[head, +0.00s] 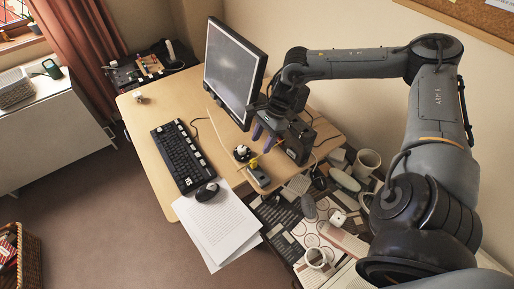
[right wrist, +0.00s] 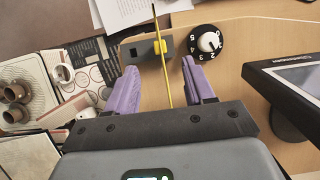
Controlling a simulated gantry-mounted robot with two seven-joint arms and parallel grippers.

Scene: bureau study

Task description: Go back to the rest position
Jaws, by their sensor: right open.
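My right gripper (head: 262,136) is above the desk, in front of the monitor. In the right wrist view its two purple fingers (right wrist: 160,84) are spread wide, with nothing clasped between them. Beyond the fingertips lies a grey block with a yellow piece on it (right wrist: 148,50); it also shows on the desk in the head view (head: 259,178). A thin yellow strip (right wrist: 166,75) crosses the gap between the fingers; I cannot tell its height. A black numbered dial with a white knob (right wrist: 207,42) sits beside the block. My left gripper is not in view.
The monitor (head: 232,75) stands close to my right gripper. Mugs (head: 368,160) and small items crowd the surface at right. The floor at lower left is mostly clear.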

